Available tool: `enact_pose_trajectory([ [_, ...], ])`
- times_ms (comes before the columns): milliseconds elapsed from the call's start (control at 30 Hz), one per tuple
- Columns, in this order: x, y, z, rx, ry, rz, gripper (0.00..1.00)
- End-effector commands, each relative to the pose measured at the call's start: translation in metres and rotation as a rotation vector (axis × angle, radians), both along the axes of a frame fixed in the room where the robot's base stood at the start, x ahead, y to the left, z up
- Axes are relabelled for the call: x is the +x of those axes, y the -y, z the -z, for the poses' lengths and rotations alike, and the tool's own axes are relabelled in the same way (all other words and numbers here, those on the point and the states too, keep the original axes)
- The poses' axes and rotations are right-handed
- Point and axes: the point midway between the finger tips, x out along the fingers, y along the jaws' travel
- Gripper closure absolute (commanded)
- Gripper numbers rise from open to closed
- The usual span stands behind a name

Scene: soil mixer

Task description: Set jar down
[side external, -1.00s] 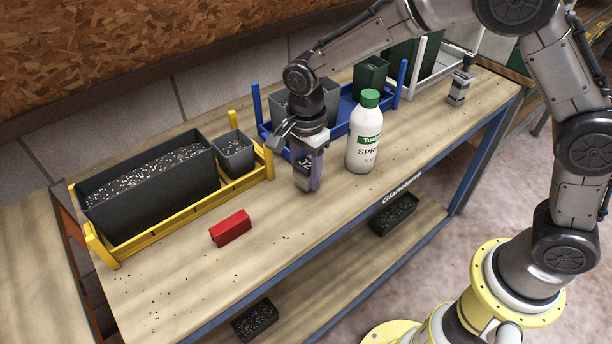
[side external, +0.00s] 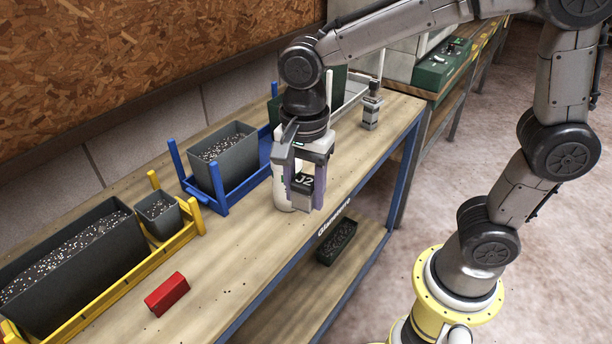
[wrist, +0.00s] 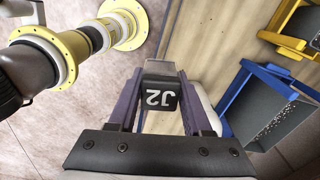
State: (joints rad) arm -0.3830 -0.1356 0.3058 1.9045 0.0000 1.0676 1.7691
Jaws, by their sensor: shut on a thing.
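The jar (side external: 302,199) is a small block-like thing with a black top marked "J2". It also shows in the wrist view (wrist: 160,97), between the two purple-grey fingers. My gripper (side external: 304,192) points down and is shut on the jar, near the bench's front edge. In the side view the jar overlaps the white bottle (side external: 283,193). In the wrist view the bottle (wrist: 197,100) stands just right of the fingers. I cannot tell how high the jar is above the bench top (side external: 235,255).
A red block (side external: 167,294) lies toward the left. Blue (side external: 207,208) and yellow (side external: 180,243) racks hold dark pots of soil along the back. A grey device (side external: 371,110) stands farther right. The wood between the red block and the bottle is mostly clear.

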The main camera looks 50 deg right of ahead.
Motion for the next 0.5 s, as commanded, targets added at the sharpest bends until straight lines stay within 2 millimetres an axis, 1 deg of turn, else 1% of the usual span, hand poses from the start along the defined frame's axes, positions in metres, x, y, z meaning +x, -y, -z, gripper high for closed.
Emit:
enact_pose_trajectory([
  [133, -0.002, 0.001, -0.001, 0.0, -0.001, -0.122, 1.0],
  [200, 0.001, 0.009, -0.001, 0.0, -0.001, -0.174, 1.0],
  [267, 0.005, 0.021, -0.001, 0.0, -0.002, -0.202, 1.0],
  [367, 0.011, 0.045, -0.001, 0.0, -0.002, -0.219, 1.0],
  [467, 0.015, 0.072, -0.001, 0.0, -0.002, -0.213, 1.0],
  [500, 0.016, 0.085, -0.002, 0.0, -0.002, -0.204, 1.0],
])
